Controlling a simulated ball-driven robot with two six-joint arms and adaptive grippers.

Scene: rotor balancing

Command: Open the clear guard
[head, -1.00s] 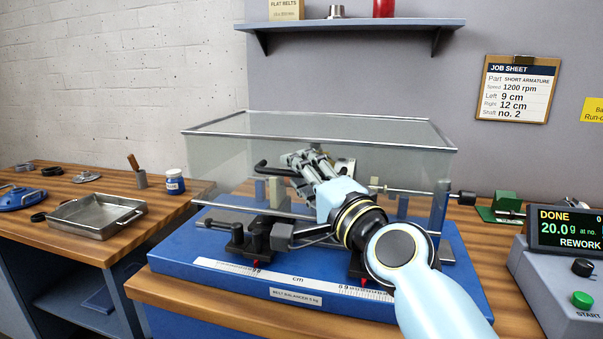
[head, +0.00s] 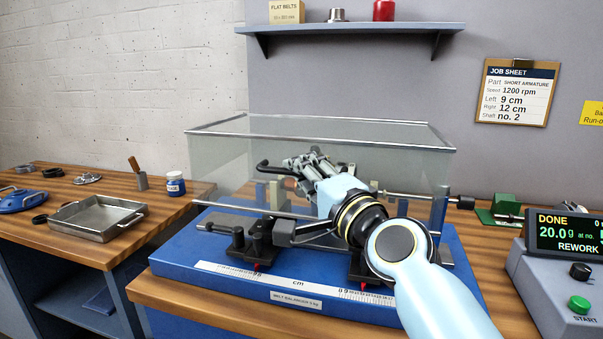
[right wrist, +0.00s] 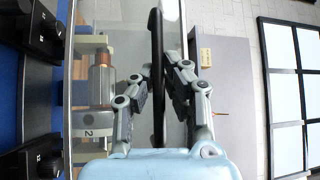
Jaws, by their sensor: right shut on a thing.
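The clear guard (head: 225,160) is a see-through box with metal edges over the blue balancing machine (head: 215,248). Its lid part looks near level, and its front lower edge looks slightly raised. A black bar handle (head: 263,168) is on the guard's front. My right gripper (head: 305,165) reaches in from the front right and is shut on that handle. In the right wrist view the dark handle (right wrist: 157,60) runs between the two fingers of my gripper (right wrist: 157,85). A rotor with a copper part (right wrist: 103,85) shows through the guard. My left gripper is not in view.
A control box (head: 565,235) reading DONE and REWORK stands at right. A metal tray (head: 95,236) and blue jar (head: 175,184) are on the left bench. A shelf (head: 350,28) hangs above and behind the guard. The space over the guard is clear.

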